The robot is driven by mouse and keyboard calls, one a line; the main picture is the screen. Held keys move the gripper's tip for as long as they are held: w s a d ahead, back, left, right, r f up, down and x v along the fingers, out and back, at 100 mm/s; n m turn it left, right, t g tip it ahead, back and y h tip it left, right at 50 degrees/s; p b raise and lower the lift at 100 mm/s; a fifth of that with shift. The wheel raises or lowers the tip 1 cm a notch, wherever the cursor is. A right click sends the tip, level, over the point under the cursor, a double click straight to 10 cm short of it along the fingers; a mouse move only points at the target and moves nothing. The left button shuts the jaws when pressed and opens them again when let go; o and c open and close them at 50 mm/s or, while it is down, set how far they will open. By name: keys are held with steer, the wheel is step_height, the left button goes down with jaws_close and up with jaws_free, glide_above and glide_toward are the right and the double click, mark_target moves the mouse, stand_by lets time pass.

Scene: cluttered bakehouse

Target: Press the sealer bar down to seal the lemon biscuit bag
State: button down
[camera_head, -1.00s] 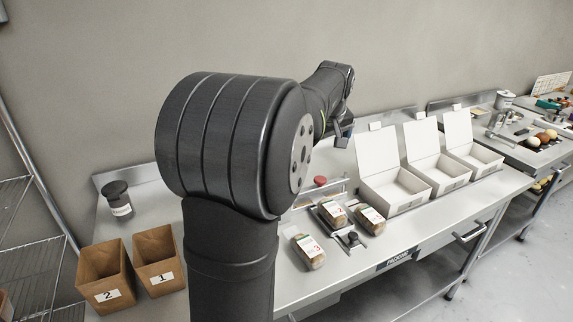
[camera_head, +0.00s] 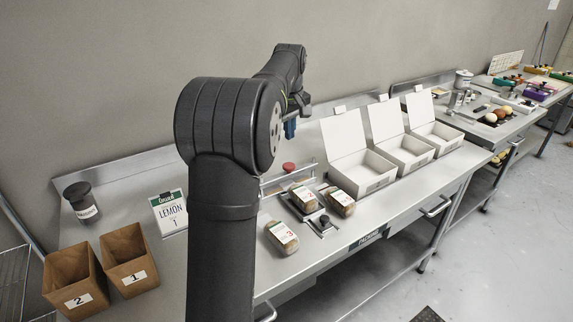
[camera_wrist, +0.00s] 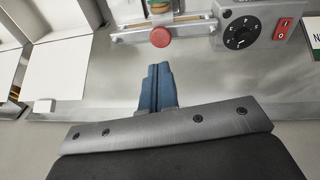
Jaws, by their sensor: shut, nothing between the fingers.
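The sealer shows in the wrist view as a metal bar (camera_wrist: 190,28) with a round red knob (camera_wrist: 160,37), beside a grey control box (camera_wrist: 250,27) with a black dial and red switch. In the head view its red knob (camera_head: 289,167) stands at the back of the bench, partly behind my arm. My gripper (camera_wrist: 155,68) has blue fingers shut together and empty, apart from the knob; in the head view it (camera_head: 290,128) hangs above the sealer. A small packed item (camera_wrist: 160,6) lies at the bar, cut by the frame edge. I cannot tell which bag is lemon.
Bags (camera_head: 341,201) (camera_head: 281,237) lie on the bench front, one more (camera_head: 304,199) on a small metal stand. Open white boxes (camera_head: 362,172) stand to the right.

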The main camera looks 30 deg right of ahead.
mark_target(288, 165)
steer(key=w+f+g, duration=0.1)
steer(key=w+d+f+n+g+y, duration=0.1)
steer(key=w+f, duration=0.1)
steer(key=shift+w+d+f+g, duration=0.1)
steer(key=shift+w+f+g, duration=0.1)
steer(key=shift+g, duration=0.2)
steer(key=shift+s+f, duration=0.2)
steer(key=shift+f, duration=1.5)
steer(key=shift+s+f, duration=0.15)
steer(key=shift+f, duration=1.55)
steer(key=shift+f, duration=0.1)
steer(key=shift+f, duration=1.65)
steer(key=w, duration=0.2)
steer(key=w+r, duration=0.1)
steer(key=shift+a, duration=0.3)
